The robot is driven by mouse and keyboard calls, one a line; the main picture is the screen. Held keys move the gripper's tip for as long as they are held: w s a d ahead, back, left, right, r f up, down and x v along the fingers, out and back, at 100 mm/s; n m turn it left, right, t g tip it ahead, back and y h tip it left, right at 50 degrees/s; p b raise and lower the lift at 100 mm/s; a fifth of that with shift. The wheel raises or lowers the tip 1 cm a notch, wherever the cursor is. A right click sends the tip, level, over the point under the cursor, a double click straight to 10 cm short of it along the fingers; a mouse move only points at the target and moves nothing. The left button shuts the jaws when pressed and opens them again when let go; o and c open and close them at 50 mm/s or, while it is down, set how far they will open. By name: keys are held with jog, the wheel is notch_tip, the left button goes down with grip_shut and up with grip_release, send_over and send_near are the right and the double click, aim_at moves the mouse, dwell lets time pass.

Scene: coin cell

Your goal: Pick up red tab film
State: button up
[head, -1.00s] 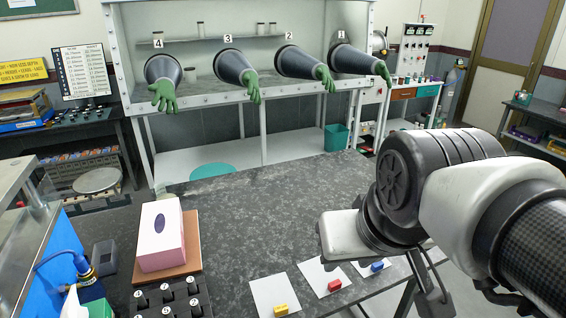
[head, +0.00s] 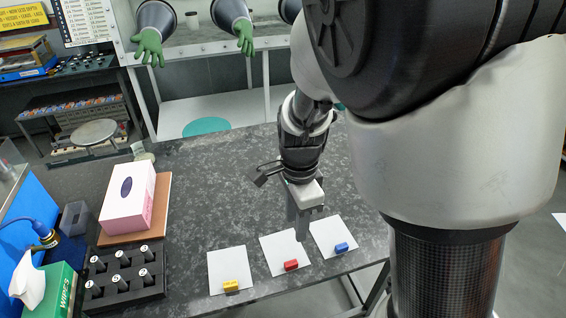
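The red tab film is a thin white sheet (head: 276,247) with a red block-like tab (head: 291,266) at its front edge. It lies flat on the dark speckled table, between two similar sheets. My gripper (head: 298,228) points down over the back right part of this sheet, behind the red tab. Its two grey fingers look apart, one nearer and one farther, with nothing seen between them. I cannot tell how high the fingertips are above the sheet. Part of the sheet's right edge is hidden by the near finger.
A yellow-tab sheet (head: 228,267) lies to the left and a blue-tab sheet (head: 333,236) to the right. The table middle (head: 225,185) is clear.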

jog(key=b, duration=0.2)
send_over(291, 263)
jog(key=f, duration=1)
jog(key=shift+w+d+f, duration=0.15)
jog(key=shift+d+f, duration=0.25)
jog(key=shift+a+f+b, duration=0.2)
jog(key=shift+f+b, duration=0.15)
jog(key=shift+f, duration=1)
jog(key=shift+a+f+b, duration=0.2)
jog(key=shift+f+b, duration=0.1)
jog(key=shift+f, duration=1.05)
jog(key=shift+c, duration=0.2)
grip_shut()
